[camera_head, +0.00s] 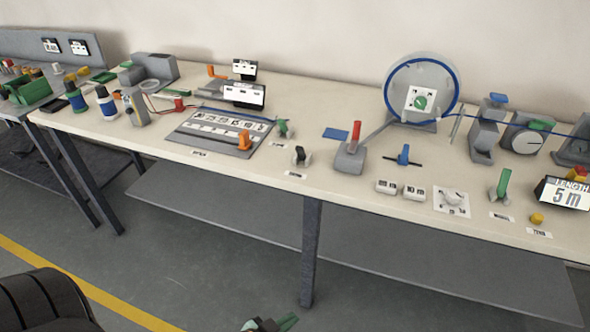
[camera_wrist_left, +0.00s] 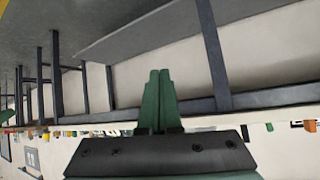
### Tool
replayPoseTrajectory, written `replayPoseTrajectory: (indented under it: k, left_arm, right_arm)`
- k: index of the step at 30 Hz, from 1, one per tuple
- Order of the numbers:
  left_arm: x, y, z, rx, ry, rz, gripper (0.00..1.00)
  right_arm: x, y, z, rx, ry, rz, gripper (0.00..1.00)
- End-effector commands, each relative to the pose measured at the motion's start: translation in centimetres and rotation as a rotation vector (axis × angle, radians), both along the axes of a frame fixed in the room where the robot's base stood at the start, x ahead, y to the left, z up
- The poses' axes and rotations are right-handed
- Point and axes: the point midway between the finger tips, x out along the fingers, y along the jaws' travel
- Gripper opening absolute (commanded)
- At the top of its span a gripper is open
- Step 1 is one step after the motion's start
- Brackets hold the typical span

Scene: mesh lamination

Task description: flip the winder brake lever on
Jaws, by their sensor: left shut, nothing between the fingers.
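A lever with a red handle (camera_head: 355,131) stands nearly upright on a grey block (camera_head: 350,158) at the middle of the bench, left of the reel with a blue rim (camera_head: 421,66). I take it to be the winder brake lever; no label on it is readable. My left gripper (camera_head: 278,322) shows at the bottom edge of the head view, low in front of the bench and well away from the lever. Its green fingers are together and empty in the left wrist view (camera_wrist_left: 159,78). The lever cannot be made out in the wrist view. My right gripper is not in view.
The bench (camera_head: 330,102) has a shelf (camera_head: 400,248) and dark legs (camera_head: 311,250) below. Near the lever stand a blue knob (camera_head: 404,155), small white labelled blocks (camera_head: 414,192) and a green lever (camera_head: 503,182). An orange lever (camera_head: 244,140) stands to the left. The floor in front is open.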

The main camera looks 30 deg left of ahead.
Motion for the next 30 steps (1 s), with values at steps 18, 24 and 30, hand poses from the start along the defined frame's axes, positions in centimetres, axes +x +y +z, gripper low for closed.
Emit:
replayPoseTrajectory:
  k: [18, 24, 30]
  left_arm:
    - [18.5, 10.8, 2.8, 0.929, -0.718, -0.017, 0.00]
    - [20.0, 13.1, 5.7, 1.250, -0.860, 0.058, 0.00]
    - [20.0, 14.5, 8.0, 1.476, -0.921, 0.131, 0.00]
  right_arm:
    - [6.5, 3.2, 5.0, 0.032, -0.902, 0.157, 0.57]
    - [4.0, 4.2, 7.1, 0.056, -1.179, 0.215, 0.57]
    - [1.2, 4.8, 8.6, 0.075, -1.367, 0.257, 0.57]
